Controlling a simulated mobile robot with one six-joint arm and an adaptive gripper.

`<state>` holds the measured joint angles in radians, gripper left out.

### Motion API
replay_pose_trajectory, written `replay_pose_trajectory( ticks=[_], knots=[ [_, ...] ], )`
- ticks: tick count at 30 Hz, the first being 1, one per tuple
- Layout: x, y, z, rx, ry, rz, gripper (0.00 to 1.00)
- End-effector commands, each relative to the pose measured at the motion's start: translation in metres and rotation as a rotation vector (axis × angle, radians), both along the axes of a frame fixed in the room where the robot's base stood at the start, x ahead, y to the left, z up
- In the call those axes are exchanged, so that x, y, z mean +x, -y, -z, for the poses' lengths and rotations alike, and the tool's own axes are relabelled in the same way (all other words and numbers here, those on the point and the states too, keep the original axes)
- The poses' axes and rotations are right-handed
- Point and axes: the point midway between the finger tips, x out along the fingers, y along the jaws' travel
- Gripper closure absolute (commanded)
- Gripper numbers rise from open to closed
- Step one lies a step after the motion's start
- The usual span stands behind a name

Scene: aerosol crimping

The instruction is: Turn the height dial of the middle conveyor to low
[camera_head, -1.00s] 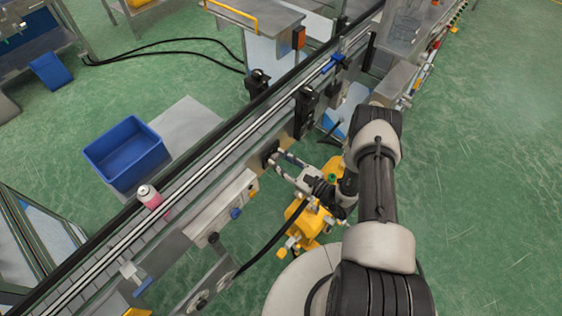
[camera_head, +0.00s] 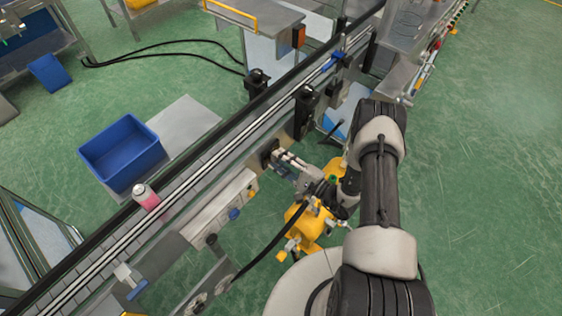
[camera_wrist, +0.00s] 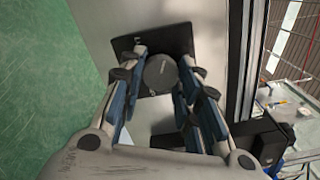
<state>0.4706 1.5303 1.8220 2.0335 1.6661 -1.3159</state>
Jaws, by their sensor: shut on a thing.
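The height dial (camera_wrist: 160,73) is a round grey knob on a dark square plate (camera_wrist: 178,38) in the wrist view. A pale mark shows on its face. My gripper (camera_wrist: 161,80) has its fingers on both sides of the dial and is shut on it. In the head view my gripper (camera_head: 274,158) reaches the near side of the conveyor (camera_head: 215,166), at a dark mount on its side. The dial itself is hidden there by the fingers. I cannot read the dial's setting.
A pink can (camera_head: 146,196) stands on the belt at lower left. A grey control box (camera_head: 222,210) with a blue knob is on the conveyor's side. A yellow unit (camera_head: 309,222) stands below my gripper. A blue bin (camera_head: 123,153) lies beyond the conveyor. Floor at right is clear.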

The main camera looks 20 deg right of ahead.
Motion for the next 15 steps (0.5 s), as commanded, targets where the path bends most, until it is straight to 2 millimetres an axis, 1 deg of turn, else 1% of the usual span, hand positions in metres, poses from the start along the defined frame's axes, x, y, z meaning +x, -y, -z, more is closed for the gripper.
replay_pose_trajectory(
  ticks=[15],
  knots=[
    [0.0001, 0.0003, 0.0005, -0.397, 0.287, 0.001, 0.93]
  ],
)
